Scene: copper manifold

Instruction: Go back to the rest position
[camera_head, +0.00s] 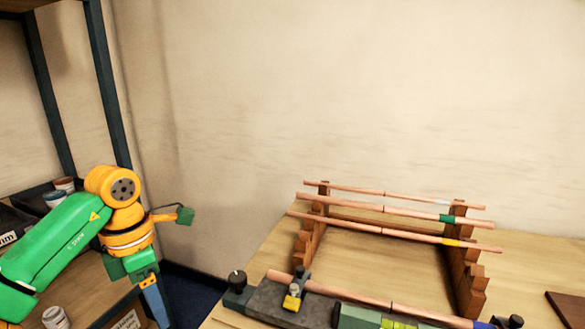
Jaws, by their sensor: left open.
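My left arm comes in from the left in green and yellow, and its gripper (149,287) points down at the lower left, between the shelf and the workbench. One blue finger shows clearly. The gripper is open, with nothing seen in it, and is well apart from the copper pipes. Three copper pipes (375,223) lie across a stepped wooden rack (466,270), with white, green and yellow bands. Another copper pipe (365,301) lies along a dark fixture (262,297) at the bench's front. My right gripper is out of view.
The wooden workbench (530,260) fills the lower right, with a dark brown board (567,308) at its right edge. A dark-framed shelf (107,80) with jars (55,317) and bins stands at the left, close to my left arm. A plain wall is behind.

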